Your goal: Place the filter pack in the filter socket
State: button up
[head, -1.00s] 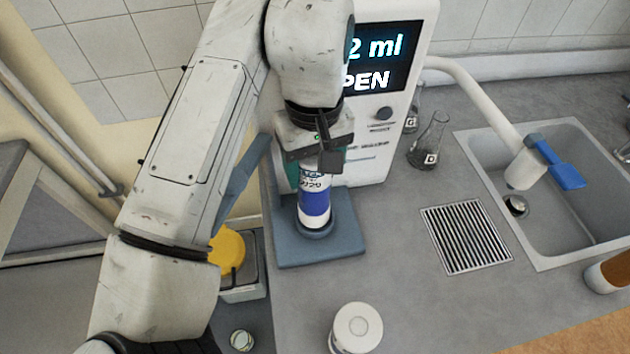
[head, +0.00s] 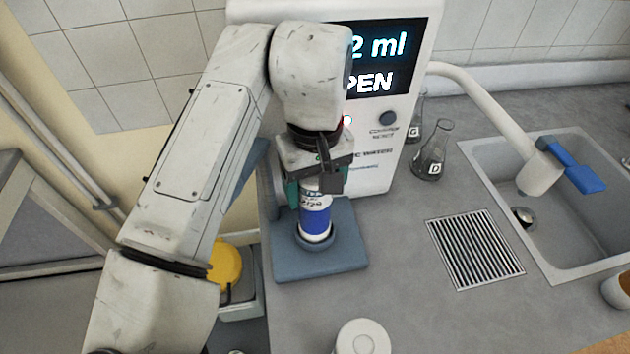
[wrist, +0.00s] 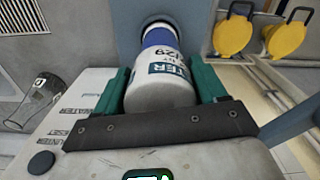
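The filter pack (head: 316,222) is a white cylinder with a blue band and printed label. It stands upright with its lower end in the round ring of the filter socket (head: 331,243), on a blue-grey base plate. In the wrist view the filter pack (wrist: 160,88) lies between the green fingers, with its blue end in the dark ring on the base (wrist: 186,20). My gripper (head: 317,187) is shut on the pack's upper part; it also shows in the wrist view (wrist: 162,86). How deep the pack sits is hard to tell.
A white dispenser (head: 385,150) with a partly hidden screen stands behind the socket. Glass flask D (head: 432,152), a drain grille (head: 476,248) and a sink (head: 590,230) are right. A white-lidded container (head: 362,338) is in front.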

jog(key=o, duration=0.3)
notch_tip(320, 180, up, 12)
jog(key=shift+r, duration=0.2)
dwell(0.4)
